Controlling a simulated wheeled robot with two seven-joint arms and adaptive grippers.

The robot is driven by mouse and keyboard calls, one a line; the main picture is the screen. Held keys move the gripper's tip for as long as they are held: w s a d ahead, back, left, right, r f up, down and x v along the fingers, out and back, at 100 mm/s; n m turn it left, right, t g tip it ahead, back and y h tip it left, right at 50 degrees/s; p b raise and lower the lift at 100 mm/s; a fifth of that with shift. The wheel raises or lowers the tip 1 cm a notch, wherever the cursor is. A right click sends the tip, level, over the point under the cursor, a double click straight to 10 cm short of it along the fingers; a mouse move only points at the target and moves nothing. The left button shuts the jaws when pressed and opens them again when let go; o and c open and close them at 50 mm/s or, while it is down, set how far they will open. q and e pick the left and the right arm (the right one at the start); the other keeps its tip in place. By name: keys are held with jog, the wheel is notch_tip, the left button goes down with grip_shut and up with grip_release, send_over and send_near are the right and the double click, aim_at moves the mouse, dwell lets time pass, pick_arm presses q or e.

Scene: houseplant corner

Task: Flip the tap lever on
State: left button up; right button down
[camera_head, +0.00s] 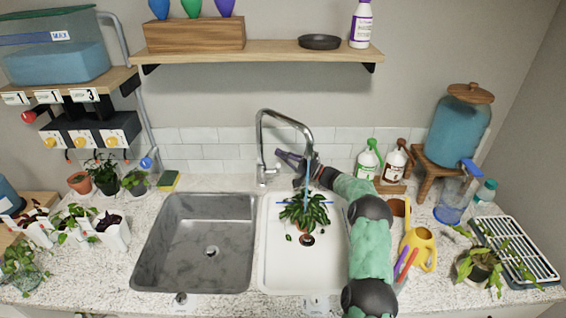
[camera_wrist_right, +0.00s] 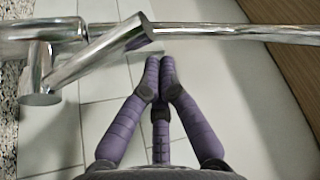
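The chrome tap (camera_head: 261,140) stands behind the double sink, its spout arched to the right. In the right wrist view, the tap's angled chrome bar, which looks like the lever (camera_wrist_right: 98,55), crosses the upper left. My right gripper (camera_head: 281,155) is beside the tap, behind the spout, in the head view. In the wrist view its purple fingers (camera_wrist_right: 160,62) meet at the tips with nothing between them, just below and right of the bar's end; I cannot tell whether they touch it. A thin blue streak like water (camera_head: 307,175) drops from the spout. My left gripper is out of view.
A potted plant (camera_head: 304,212) stands in the white right basin (camera_head: 276,270); the grey left basin (camera_head: 180,230) is empty. Soap bottles (camera_head: 368,160), a yellow watering can (camera_head: 419,247) and a water dispenser (camera_head: 460,130) stand to the right. A shelf (camera_head: 270,54) hangs above.

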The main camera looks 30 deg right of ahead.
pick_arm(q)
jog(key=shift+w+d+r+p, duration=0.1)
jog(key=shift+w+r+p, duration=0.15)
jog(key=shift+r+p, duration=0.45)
pick_arm(e)
jog(key=v, duration=0.9)
jog(key=shift+d, duration=0.35)
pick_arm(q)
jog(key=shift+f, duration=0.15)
